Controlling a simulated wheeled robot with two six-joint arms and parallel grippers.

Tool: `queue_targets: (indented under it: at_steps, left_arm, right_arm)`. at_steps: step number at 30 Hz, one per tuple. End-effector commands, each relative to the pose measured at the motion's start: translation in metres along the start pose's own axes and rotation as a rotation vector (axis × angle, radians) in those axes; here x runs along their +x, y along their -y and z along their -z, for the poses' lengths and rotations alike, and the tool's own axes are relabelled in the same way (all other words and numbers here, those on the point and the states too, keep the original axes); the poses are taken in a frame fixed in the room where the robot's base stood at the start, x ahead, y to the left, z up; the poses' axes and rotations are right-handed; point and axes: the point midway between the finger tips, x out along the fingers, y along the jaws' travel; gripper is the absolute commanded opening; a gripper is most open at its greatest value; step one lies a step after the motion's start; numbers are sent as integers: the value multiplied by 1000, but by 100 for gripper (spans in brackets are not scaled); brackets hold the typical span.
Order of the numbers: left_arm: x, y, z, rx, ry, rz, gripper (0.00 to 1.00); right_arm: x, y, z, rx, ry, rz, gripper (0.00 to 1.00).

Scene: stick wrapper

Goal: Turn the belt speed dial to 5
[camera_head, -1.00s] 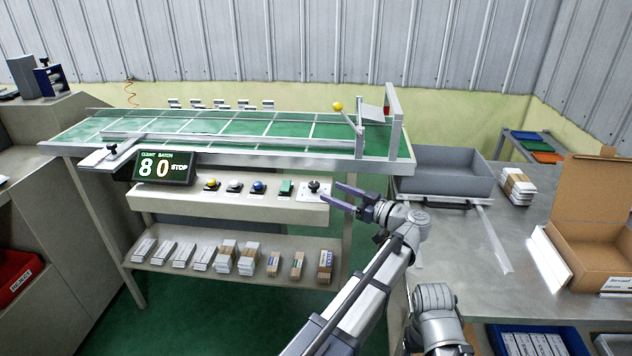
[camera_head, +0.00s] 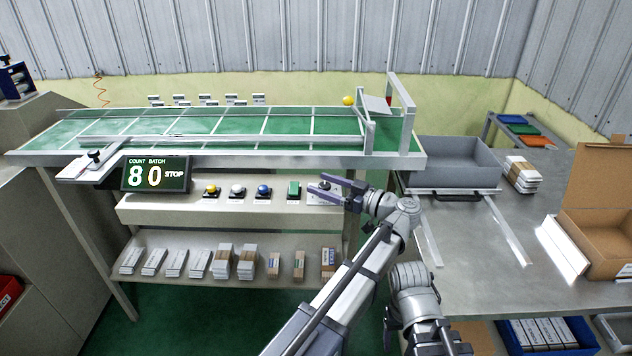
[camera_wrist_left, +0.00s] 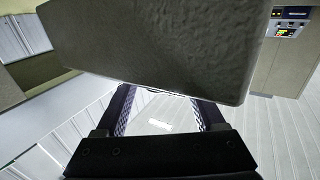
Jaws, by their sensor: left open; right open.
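The belt speed dial (camera_head: 324,185) is a dark knob on a white plate at the right end of the control panel. Its setting is too small to read. My left gripper (camera_head: 332,187) is open, with its fingers reaching left over the dial's plate, close to the knob. I cannot tell whether they touch it. In the left wrist view the open fingers (camera_wrist_left: 160,110) have a bright, unclear area between them, and the dial cannot be made out. My right gripper (camera_head: 393,333) is low in the head view, under its arm, partly hidden.
The display (camera_head: 156,174) reads 8, 0 and STOP. A green switch (camera_head: 294,189) and several round buttons sit left of the dial. The green belt (camera_head: 180,127) runs above the panel. A grey tray (camera_head: 450,170) stands to the right. A large grey surface (camera_wrist_left: 160,40) fills the upper left wrist view.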

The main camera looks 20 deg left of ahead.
Motion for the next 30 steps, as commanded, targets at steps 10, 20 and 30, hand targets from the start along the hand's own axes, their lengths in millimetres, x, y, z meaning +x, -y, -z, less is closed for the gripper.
queue_targets:
  at_steps: [10, 20, 30]
  left_arm:
    - [0, 0, 0, 0, 0, 0, 51]
    - [0, 0, 0, 0, 0, 0, 13]
    - [0, 0, 0, 0, 0, -2, 0]
  right_arm:
    - [0, 0, 0, 0, 0, 0, 69]
    - [0, 0, 0, 0, 0, 0, 69]
    - [0, 0, 0, 0, 0, 0, 69]
